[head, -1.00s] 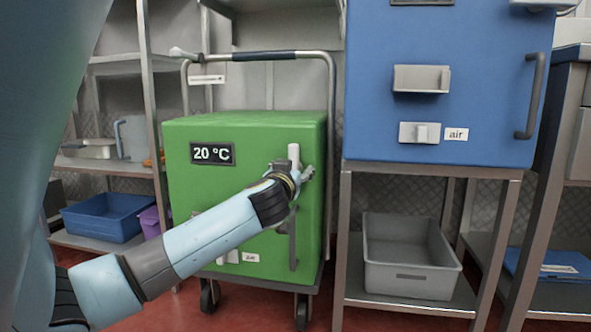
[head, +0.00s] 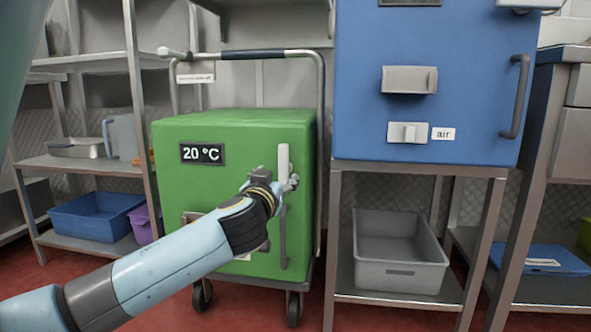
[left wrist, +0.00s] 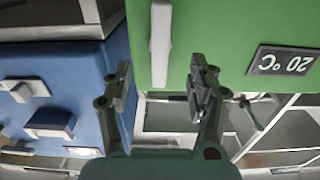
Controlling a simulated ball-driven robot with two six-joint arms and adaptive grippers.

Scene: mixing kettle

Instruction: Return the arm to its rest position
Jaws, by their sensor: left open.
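My left arm reaches in from the lower left in the head view. Its gripper (head: 288,184) is in front of the green box (head: 236,125), beside the lower part of the box's white upright handle (head: 283,160). In the left wrist view the gripper (left wrist: 162,88) has its two fingers apart with nothing between them. The white handle (left wrist: 160,45) shows beyond the fingertips there, and the fingers are clear of it. Part of the box front is hidden behind the arm. My right gripper is not in view.
The green box stands on a wheeled cart with a metal push bar (head: 265,54). To the right a blue cabinet (head: 470,90) sits on a metal stand above a grey bin (head: 400,273). Shelving with a blue bin (head: 95,220) is at the left.

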